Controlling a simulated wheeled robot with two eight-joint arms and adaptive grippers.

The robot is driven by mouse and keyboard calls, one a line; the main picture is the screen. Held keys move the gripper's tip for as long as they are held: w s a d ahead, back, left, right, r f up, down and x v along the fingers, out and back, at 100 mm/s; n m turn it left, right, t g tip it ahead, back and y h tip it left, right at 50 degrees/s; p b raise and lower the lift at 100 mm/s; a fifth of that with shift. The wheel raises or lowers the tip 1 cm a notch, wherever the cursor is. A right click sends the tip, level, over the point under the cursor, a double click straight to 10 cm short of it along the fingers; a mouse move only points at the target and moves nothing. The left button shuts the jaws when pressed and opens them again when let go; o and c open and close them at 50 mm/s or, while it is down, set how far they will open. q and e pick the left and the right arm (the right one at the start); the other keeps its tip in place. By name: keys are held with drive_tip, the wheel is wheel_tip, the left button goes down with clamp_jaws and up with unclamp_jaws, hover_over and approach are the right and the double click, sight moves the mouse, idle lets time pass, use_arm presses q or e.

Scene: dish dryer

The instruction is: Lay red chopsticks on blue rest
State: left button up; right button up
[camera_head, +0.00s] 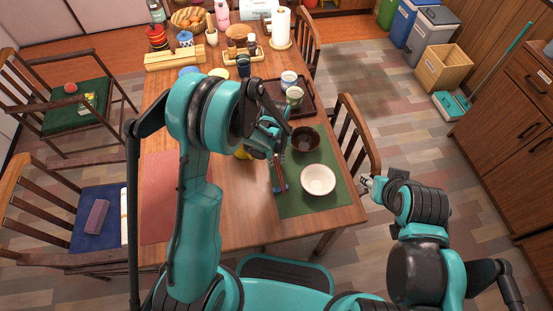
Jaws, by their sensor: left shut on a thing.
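The red chopsticks (277,172) show as a thin red strip near the left edge of the green placemat, partly hidden by my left gripper. My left gripper (273,158) is shut on them above the table. A small blue rest (280,188) shows right at the lower end of the chopsticks; I cannot tell whether they touch it. My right gripper (370,183) is off the table's right side, by a chair; its fingers are too small to read.
The green placemat (299,206) holds a white bowl (318,179) and a dark bowl (305,139). A dark tray (272,91) with cups stands behind. A pink placemat (158,205) lies at left. Chairs flank the table (238,222); its front middle is clear.

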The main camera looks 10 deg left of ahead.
use_arm(q)
drive_tip(key=shift+f+b, duration=0.55)
drive_tip(key=shift+b, duration=0.15)
drive_tip(key=o, duration=0.8)
drive_tip(key=shift+r, duration=0.1)
